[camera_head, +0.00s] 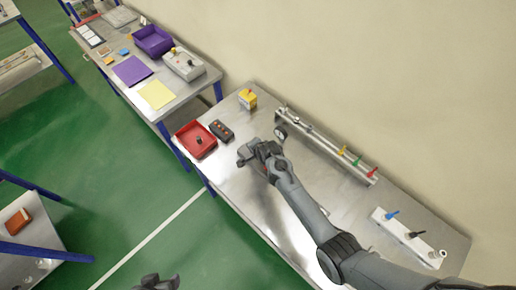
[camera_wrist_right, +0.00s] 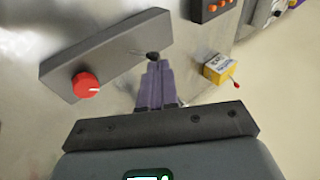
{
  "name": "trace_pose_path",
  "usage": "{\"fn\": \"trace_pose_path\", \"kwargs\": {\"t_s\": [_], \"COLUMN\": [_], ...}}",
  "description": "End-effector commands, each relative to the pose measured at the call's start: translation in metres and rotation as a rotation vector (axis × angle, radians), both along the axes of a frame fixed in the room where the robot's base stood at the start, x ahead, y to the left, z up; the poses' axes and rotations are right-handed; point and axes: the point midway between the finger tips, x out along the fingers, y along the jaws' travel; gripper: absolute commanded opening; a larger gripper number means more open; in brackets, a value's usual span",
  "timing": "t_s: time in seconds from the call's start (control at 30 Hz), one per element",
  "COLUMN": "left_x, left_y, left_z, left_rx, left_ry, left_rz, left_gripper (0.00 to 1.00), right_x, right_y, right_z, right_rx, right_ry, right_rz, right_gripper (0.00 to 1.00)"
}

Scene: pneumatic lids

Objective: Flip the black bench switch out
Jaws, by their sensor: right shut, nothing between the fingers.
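A dark grey block (camera_wrist_right: 105,55) with a red knob (camera_wrist_right: 86,85) lies on the metal bench in the right wrist view. A thin lever with a black tip (camera_wrist_right: 152,55) sticks out from its far end; I take this to be the black bench switch. My right gripper (camera_wrist_right: 154,66) is shut and empty, its fingertips right at the black tip; I cannot tell if they touch. In the head view my right gripper (camera_head: 245,153) is low over the bench and mostly hides the block. My left gripper (camera_head: 160,283) is partly cut off at the bottom edge.
A yellow box (camera_head: 247,98) with a lever, a black button box (camera_head: 222,130) and a red tray (camera_head: 190,148) stand nearby. A rail with coloured handles (camera_head: 325,145) runs along the wall. A white switch block (camera_head: 405,240) is at right.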

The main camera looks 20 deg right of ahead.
Motion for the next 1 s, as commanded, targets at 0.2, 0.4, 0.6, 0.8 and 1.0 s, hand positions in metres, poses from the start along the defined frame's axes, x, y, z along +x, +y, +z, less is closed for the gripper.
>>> {"fn": "trace_pose_path", "kwargs": {"t_s": [0.2, 0.4, 0.6, 0.8, 1.0], "left_x": [0.000, 0.000, 0.000, 0.000, 0.000], "left_y": [0.001, 0.001, 0.000, -0.001, -0.002], "left_z": [0.026, 0.051, 0.042, 0.038, 0.036], "left_rx": [0.005, 0.005, 0.001, -0.006, -0.008], "left_ry": [0.000, -0.001, 0.001, 0.002, 0.002], "left_rz": [-0.004, -0.004, -0.001, 0.004, 0.005], "left_gripper": [0.58, 0.58, 0.58, 0.58, 0.58], "right_x": [-0.005, -0.014, -0.031, -0.047, -0.058], "right_y": [0.002, 0.004, 0.003, 0.002, 0.002], "right_z": [0.021, 0.040, 0.064, 0.090, 0.108], "right_rx": [0.001, 0.001, 0.002, 0.000, 0.000], "right_ry": [0.000, -0.001, -0.003, -0.002, 0.000], "right_rz": [0.002, 0.006, 0.005, 0.006, 0.007], "right_gripper": [0.00, 0.00, 0.00, 0.00, 0.00]}}
